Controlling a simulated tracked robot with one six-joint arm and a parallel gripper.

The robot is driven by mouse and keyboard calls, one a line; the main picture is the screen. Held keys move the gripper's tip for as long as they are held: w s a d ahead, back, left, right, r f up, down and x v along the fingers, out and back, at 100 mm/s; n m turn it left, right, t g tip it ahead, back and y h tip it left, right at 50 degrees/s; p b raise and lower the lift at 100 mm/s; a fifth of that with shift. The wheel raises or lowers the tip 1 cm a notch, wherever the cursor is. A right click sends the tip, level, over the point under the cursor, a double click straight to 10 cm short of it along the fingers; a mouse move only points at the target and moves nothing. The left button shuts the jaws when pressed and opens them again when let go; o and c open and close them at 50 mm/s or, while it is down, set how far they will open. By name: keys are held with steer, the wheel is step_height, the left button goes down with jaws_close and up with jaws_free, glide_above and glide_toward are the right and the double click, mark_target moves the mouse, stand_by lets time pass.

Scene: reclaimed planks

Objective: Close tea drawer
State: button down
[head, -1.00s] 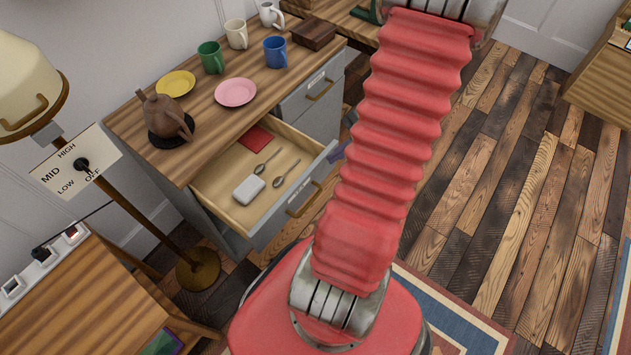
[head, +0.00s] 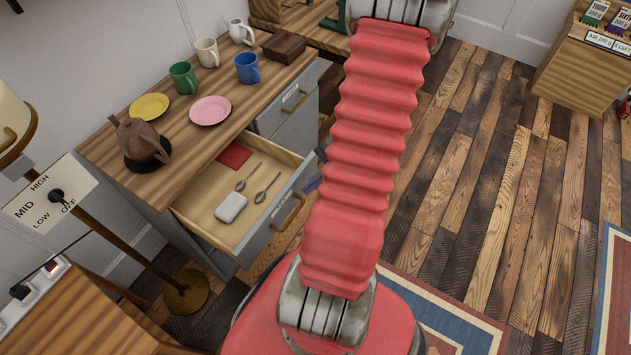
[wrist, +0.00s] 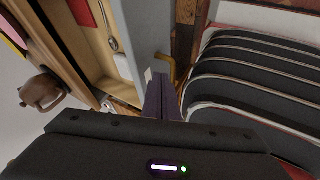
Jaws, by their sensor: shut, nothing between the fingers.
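The open drawer (head: 203,213) sticks out of the grey cabinet under the wooden counter, at centre left of the head view. Its grey front (head: 268,215) has a brass handle (head: 287,212) and a pale label too small to read. Inside lie a red packet (head: 234,155), two spoons and a white box (head: 231,207). My gripper's purple fingers (wrist: 162,97) are shut and empty, beside the drawer's front and brass handle (wrist: 168,68) in the wrist view. I cannot tell whether they touch. In the head view my arm hides most of the gripper.
The counter (head: 180,130) holds a teapot (head: 140,142), two plates, several mugs and a wooden box (head: 284,47). A closed drawer (head: 293,99) is beside the open one. Plank floor (head: 490,180) is clear at right.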

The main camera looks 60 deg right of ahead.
mark_target(289, 204)
steer(key=shift+x, duration=2.8)
